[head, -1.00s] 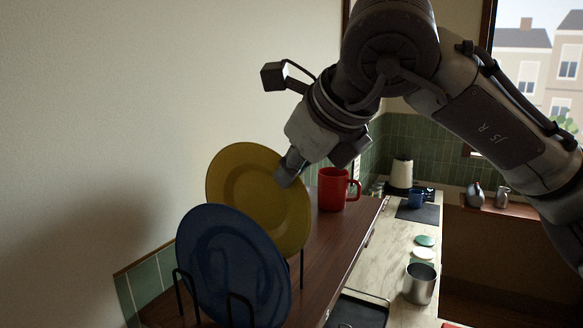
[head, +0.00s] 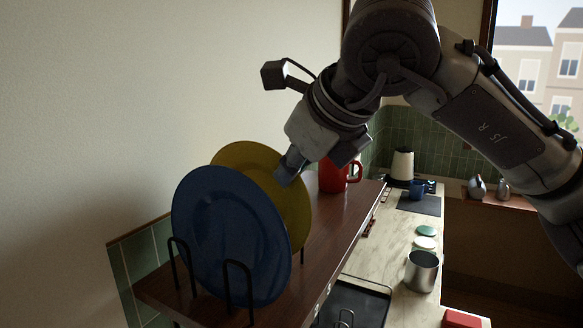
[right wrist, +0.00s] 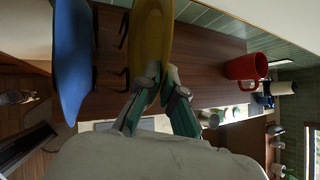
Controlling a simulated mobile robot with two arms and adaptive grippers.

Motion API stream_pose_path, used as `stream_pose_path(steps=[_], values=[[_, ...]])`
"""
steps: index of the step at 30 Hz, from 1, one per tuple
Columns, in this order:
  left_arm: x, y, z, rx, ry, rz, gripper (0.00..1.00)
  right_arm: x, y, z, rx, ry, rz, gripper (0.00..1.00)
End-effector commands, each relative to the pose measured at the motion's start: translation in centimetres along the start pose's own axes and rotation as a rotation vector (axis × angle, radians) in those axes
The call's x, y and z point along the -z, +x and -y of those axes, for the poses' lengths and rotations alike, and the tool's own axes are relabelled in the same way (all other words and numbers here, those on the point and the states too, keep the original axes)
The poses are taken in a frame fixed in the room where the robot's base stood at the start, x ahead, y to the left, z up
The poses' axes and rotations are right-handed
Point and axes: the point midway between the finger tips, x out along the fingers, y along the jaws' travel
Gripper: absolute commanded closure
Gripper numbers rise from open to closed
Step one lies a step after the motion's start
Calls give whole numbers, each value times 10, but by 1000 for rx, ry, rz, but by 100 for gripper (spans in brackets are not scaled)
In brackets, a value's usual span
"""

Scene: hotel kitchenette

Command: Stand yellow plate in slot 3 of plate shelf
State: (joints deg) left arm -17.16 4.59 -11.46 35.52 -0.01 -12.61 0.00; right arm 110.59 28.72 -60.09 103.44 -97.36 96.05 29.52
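The yellow plate (head: 262,165) stands nearly upright on the wooden shelf (head: 334,222), behind the blue plate (head: 232,235), which hides much of it in the head view. My right gripper (head: 288,170) holds the yellow plate at its upper right rim. In the right wrist view the fingers (right wrist: 158,92) are closed on both sides of the yellow plate (right wrist: 152,40). The blue plate (right wrist: 72,60) stands apart from it in the black wire rack (head: 240,275). The lower edge of the yellow plate and its slot are hidden. My left gripper is not in view.
A red mug (head: 335,178) stands on the shelf behind the plates, close to my right gripper. Below on the counter are a metal pot (head: 422,270), small lids (head: 425,240) and a dark tray (head: 355,302). A wall runs along the left.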

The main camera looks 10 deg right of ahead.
Motion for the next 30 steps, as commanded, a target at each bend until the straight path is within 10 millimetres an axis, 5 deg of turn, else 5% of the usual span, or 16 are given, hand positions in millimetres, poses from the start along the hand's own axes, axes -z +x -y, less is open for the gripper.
stream_pose_path(steps=[16,21,30], values=[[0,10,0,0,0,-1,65,5,5,-2,0,1,3,100],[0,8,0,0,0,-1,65,4,4,-2,0,0,2,67],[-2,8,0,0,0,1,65,4,5,-2,0,0,-2,65]])
